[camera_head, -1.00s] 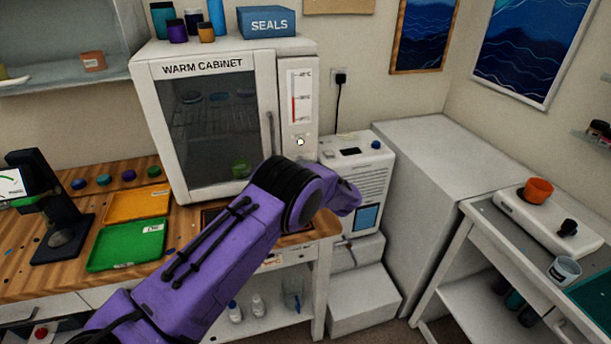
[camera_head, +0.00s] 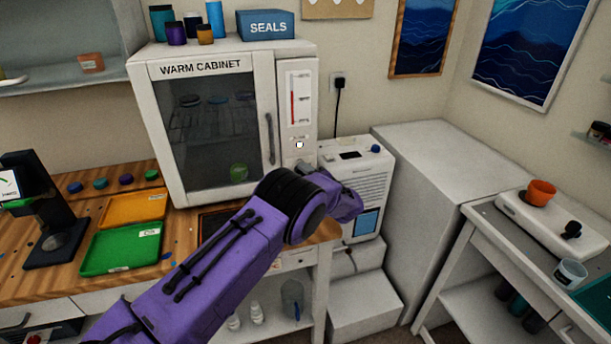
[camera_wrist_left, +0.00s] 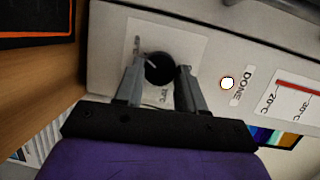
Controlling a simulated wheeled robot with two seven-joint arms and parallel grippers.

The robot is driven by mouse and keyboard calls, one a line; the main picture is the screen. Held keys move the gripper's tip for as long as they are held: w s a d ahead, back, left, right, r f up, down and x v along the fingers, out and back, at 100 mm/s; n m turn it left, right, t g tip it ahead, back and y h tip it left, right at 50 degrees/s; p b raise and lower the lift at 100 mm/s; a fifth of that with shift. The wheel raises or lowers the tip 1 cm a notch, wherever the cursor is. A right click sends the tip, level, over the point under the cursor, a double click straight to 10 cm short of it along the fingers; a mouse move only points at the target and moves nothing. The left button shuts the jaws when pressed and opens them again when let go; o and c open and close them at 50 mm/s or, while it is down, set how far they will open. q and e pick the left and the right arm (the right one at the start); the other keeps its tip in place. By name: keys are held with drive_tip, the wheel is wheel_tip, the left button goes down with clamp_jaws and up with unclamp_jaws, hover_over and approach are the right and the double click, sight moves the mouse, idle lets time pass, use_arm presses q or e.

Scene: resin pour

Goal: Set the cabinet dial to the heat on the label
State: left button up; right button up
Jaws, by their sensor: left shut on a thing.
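The warm cabinet (camera_head: 205,67) stands at the back of the wooden bench, its glass door closed. Its right-hand panel carries a temperature strip (camera_head: 300,98) with a red bar. A round white spot marked DONE (camera_head: 299,145) sits below the strip and also shows in the wrist view (camera_wrist_left: 227,83). The black dial (camera_wrist_left: 157,70) has a pale pointer line and sits on a white scale plate (camera_wrist_left: 190,42); its marks are mostly hidden or unreadable. My left gripper (camera_wrist_left: 160,67) is shut on the dial, one finger each side. In the head view my purple arm hides the dial. My right gripper is not in view.
A green tray (camera_head: 92,262) with a small unreadable white label and an orange tray (camera_head: 130,208) lie on the bench left of my arm. A white appliance (camera_head: 362,165) stands right of the cabinet. A blue SEALS box (camera_head: 265,25) is on top.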

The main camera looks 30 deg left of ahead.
use_arm(q)
drive_tip(key=o, duration=0.8)
drive_tip(key=shift+c, duration=0.2)
drive_tip(key=b+v, duration=0.2)
drive_tip(key=v, duration=0.8)
drive_tip(key=shift+d+b, duration=0.3)
drive_tip(key=shift+b, duration=0.05)
